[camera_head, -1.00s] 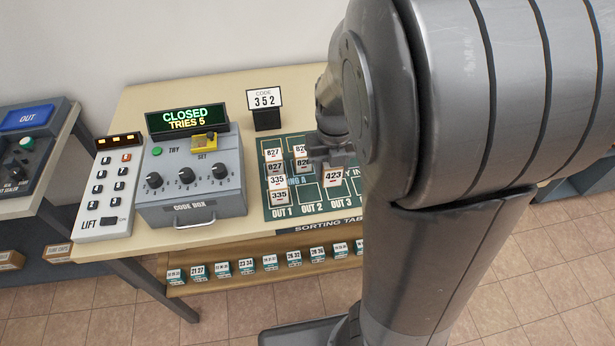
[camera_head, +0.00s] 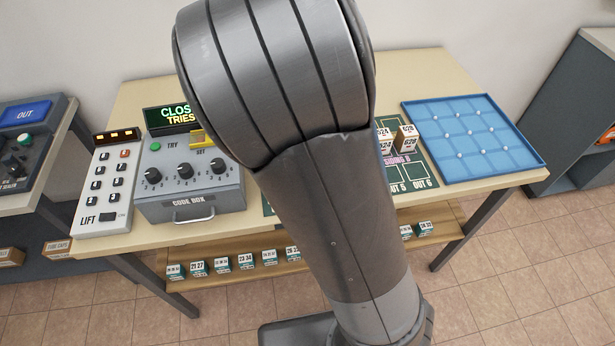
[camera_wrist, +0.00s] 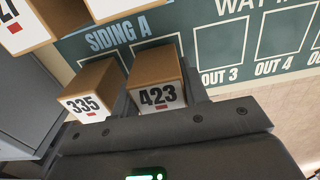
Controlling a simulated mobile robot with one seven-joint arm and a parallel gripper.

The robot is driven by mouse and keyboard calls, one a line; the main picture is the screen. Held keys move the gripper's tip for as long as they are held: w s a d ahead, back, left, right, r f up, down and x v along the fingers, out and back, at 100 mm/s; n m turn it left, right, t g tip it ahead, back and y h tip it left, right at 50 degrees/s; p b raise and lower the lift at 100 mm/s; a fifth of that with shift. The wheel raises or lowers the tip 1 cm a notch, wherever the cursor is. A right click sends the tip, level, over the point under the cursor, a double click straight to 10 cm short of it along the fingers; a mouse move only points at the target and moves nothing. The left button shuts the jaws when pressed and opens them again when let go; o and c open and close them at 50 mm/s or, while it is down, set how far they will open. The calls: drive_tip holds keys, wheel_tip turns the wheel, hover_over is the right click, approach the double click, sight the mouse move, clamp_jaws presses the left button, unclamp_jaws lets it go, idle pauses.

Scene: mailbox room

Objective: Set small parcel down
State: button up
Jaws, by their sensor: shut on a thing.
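In the wrist view my gripper (camera_wrist: 157,92) is shut on the small brown parcel with the white 423 label (camera_wrist: 155,68), one finger on each side. The parcel is at the mat's front row, just left of the OUT 3 square. I cannot tell whether its base touches the mat. A parcel labelled 335 (camera_wrist: 94,84) stands close on its left, beside my left finger. The green sorting mat (camera_wrist: 200,30) shows SIDING A behind them. In the head view my arm hides the gripper and the 423 parcel.
More parcels (camera_wrist: 35,22) stand at upper left in the wrist view. In the head view the code box (camera_head: 190,185) and lift keypad (camera_head: 108,185) are left of my arm. Parcels 624 and 628 (camera_head: 406,138) stand right, beside a blue tray (camera_head: 540,163). OUT 3 is empty.

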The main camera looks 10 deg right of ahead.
drive_tip(key=shift+f, duration=0.3)
drive_tip(key=o, duration=1)
